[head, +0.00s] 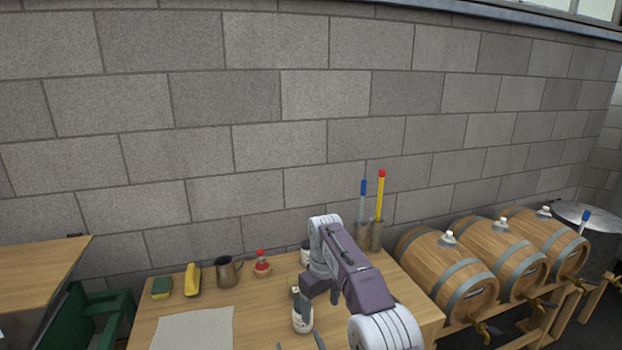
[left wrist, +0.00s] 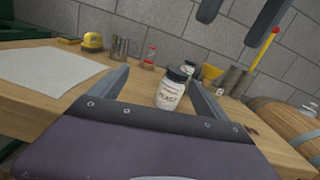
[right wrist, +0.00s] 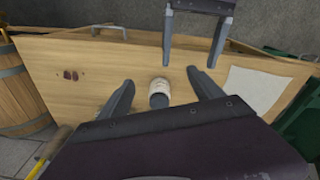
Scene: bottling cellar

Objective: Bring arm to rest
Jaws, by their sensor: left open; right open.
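The task names no object, only an arm. My left gripper (head: 300,344) shows at the bottom edge of the head view, with just its fingertips in sight. In the left wrist view its fingers (left wrist: 157,84) are apart, and a white jar labelled YEAST (left wrist: 168,95) with a dark lid stands upright beyond them. My right gripper (head: 321,292) hangs over the bench near this jar (head: 303,323). In the right wrist view its fingers (right wrist: 162,90) are apart and empty, with the jar (right wrist: 159,87) visible between them. I cannot tell how far above it they are.
The wooden bench (head: 255,305) carries a paper sheet (head: 192,328), a sponge (head: 161,288), a yellow tape measure (head: 193,280), a metal mug (head: 226,272) and a red-topped item (head: 261,265). Brushes stand in metal cups (head: 376,237) by the wall. Barrels (head: 450,273) stand at right.

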